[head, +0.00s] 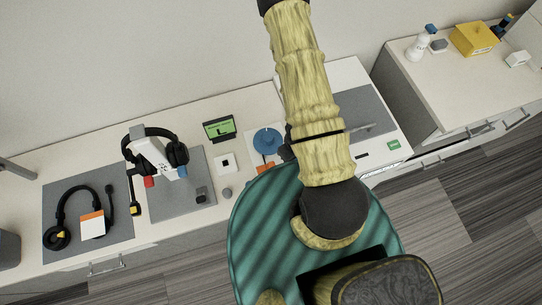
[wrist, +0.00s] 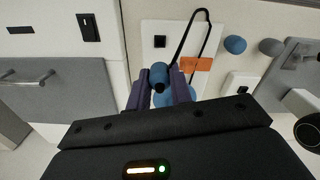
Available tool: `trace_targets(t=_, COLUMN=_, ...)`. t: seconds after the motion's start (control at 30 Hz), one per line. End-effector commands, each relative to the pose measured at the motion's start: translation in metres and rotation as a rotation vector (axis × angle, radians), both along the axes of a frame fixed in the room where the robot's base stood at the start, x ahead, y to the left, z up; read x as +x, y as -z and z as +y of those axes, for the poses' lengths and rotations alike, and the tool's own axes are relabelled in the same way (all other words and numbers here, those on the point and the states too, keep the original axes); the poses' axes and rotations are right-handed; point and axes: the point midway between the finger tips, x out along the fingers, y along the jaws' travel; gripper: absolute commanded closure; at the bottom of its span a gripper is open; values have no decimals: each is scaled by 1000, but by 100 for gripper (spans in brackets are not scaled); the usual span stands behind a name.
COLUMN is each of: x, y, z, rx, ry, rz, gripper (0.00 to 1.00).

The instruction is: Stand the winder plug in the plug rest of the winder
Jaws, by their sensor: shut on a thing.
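My gripper (wrist: 160,78) is shut on the winder plug (wrist: 158,75), a short blue cylinder with a dark end, held between two purple fingers. The winder is a white plate (wrist: 150,27) with a blue disc (head: 268,140), partly hidden behind the plug in the wrist view, and an orange patch (wrist: 197,64). A black cord (wrist: 182,40) loops over the plate. In the head view my arm hides the plug and most of my gripper.
A small white block with a black square (head: 225,163) and a green-screened display (head: 219,128) stand left of the winder. Further left are a headset on a stand (head: 155,155) and another headset on a grey mat (head: 65,215). A white unit (head: 349,75) stands right.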

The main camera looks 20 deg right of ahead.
Motion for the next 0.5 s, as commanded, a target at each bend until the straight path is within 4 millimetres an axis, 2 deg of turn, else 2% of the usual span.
trace_targets(t=0.03, x=0, y=6, z=0, rx=0, ry=0, rz=0, gripper=100)
trace_targets(t=0.5, x=0, y=36, z=0, rx=0, ry=0, rz=0, gripper=100)
